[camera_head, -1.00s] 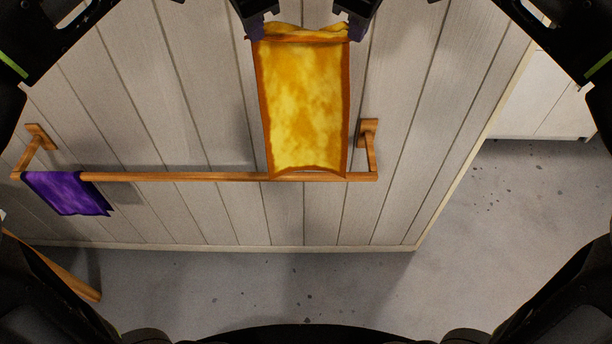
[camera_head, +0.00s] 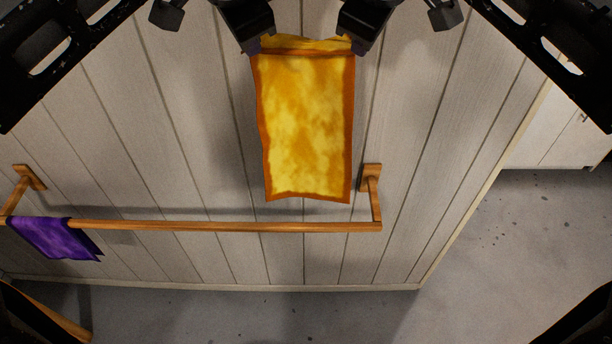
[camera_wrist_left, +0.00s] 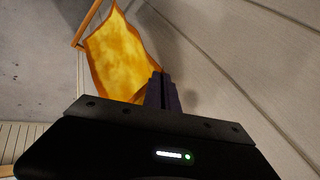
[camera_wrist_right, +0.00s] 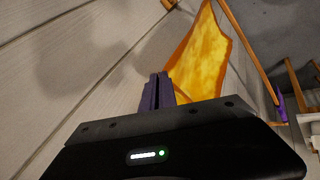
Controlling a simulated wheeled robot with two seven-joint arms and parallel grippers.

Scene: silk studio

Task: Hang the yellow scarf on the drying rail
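The yellow scarf (camera_head: 305,125) with an orange border hangs spread out between my two grippers. My left gripper (camera_head: 254,46) is shut on its top left corner, and my right gripper (camera_head: 355,46) is shut on its top right corner. The scarf also shows beyond the fingers in the left wrist view (camera_wrist_left: 122,60) and the right wrist view (camera_wrist_right: 202,62). The wooden drying rail (camera_head: 230,226) runs across the wall. In the head view the scarf's lower edge ends a little above the rail's bar, near its right end, with a gap between them.
A purple cloth (camera_head: 55,238) hangs over the rail's left end. Wooden brackets hold the rail to the plank wall (camera_head: 180,150), the right one (camera_head: 371,180) just beside the scarf's lower right corner. Bare bar lies between the purple cloth and the right bracket.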

